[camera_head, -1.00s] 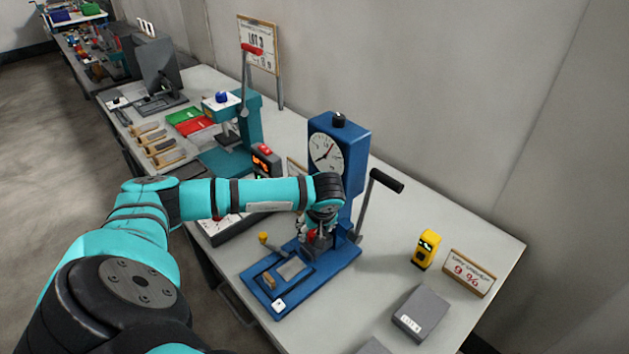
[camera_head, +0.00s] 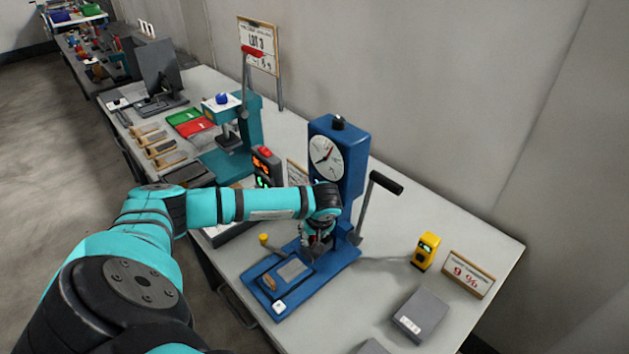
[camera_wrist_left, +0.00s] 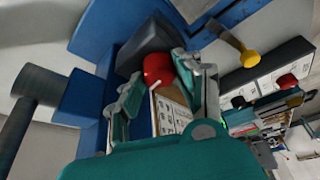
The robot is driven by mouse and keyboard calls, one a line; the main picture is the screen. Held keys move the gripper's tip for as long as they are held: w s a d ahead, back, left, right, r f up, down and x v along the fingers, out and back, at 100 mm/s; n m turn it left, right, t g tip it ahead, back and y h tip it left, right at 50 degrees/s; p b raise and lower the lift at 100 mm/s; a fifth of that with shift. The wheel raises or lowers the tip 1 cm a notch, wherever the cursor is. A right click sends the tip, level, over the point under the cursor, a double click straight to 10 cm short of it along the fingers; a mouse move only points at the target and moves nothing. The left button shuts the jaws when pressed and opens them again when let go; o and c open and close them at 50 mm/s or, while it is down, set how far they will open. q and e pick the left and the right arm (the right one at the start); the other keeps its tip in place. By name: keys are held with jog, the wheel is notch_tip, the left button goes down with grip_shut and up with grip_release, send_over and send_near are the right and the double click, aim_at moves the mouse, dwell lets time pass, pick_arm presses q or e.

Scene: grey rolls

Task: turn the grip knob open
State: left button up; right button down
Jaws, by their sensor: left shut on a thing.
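A blue press-like tester with a round dial (camera_head: 326,157) stands on the bench. Its flat blue base (camera_head: 278,296) reaches toward the front. In the left wrist view a red knob (camera_wrist_left: 158,69) sits between my fingertips, beside a dark grey block (camera_wrist_left: 150,47). My left gripper (camera_head: 318,243) is at the tester's column, just above the base. In the left wrist view my left gripper (camera_wrist_left: 161,82) is shut on the red knob. The gripper hides that knob in the head view. A yellow-tipped lever (camera_head: 264,238) stands at the base's left edge. My right gripper is not in view.
A black-handled lever (camera_head: 385,182) rises right of the tester. A yellow device (camera_head: 425,250), a sign (camera_head: 467,274) and a grey box (camera_head: 421,313) stand to the right. A lit display box (camera_head: 265,167) and a teal press (camera_head: 233,135) stand behind. Bench space is clear right of the base.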

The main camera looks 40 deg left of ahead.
pick_arm(q)
jog(key=shift+w+f+n+g+b, duration=0.15)
jog(key=shift+f+n+g+b, duration=0.15)
jog(key=shift+n+b, duration=0.7)
jog(key=shift+r+n+y, duration=0.25)
jog(key=shift+n+y, duration=0.15)
jog(key=shift+n, duration=0.1)
jog(key=o, duration=1.1)
jog(key=shift+o, duration=0.2)
jog(key=v, duration=0.7)
jog(key=shift+r, duration=0.35)
jog(key=shift+c, duration=0.2)
